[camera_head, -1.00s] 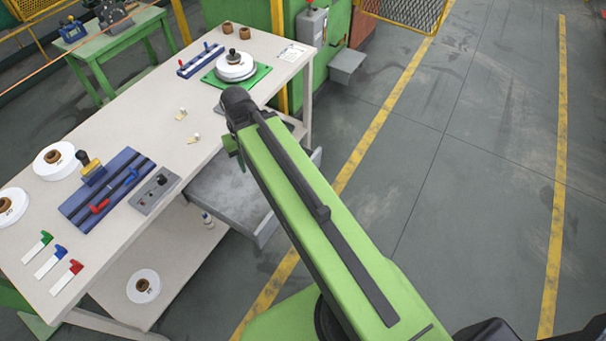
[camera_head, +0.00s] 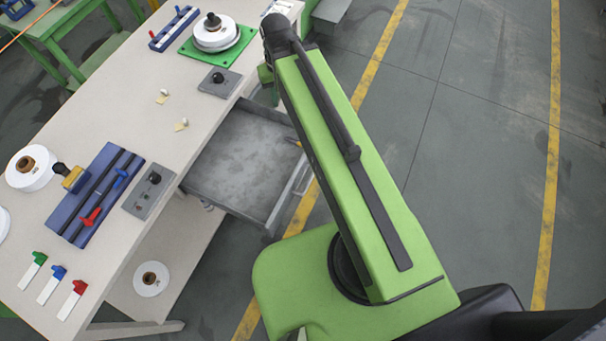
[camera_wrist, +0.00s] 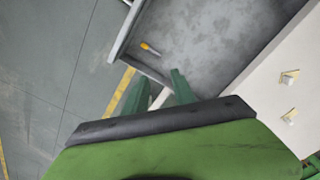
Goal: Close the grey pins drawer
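A grey drawer (camera_head: 235,165) stands pulled out from under the front edge of the workbench in the head view. Its inside is mostly bare, with a small yellow-handled tool (camera_wrist: 150,48) near its front corner. In the wrist view the drawer (camera_wrist: 205,45) fills the upper middle, its front panel at the left. My gripper (camera_wrist: 158,86) shows as two green fingers, apart and with nothing between them, beside the drawer's side wall near the front corner. I cannot tell if they touch it. In the head view my arm hides most of the gripper.
The workbench (camera_head: 110,115) carries a blue fixture (camera_head: 95,195), white spools (camera_head: 35,165), a green plate (camera_head: 238,45), grey knob boxes (camera_head: 150,192) and coloured tags. A spool (camera_head: 151,279) lies on the lower shelf. Open floor with yellow lines (camera_head: 550,160) lies to the right.

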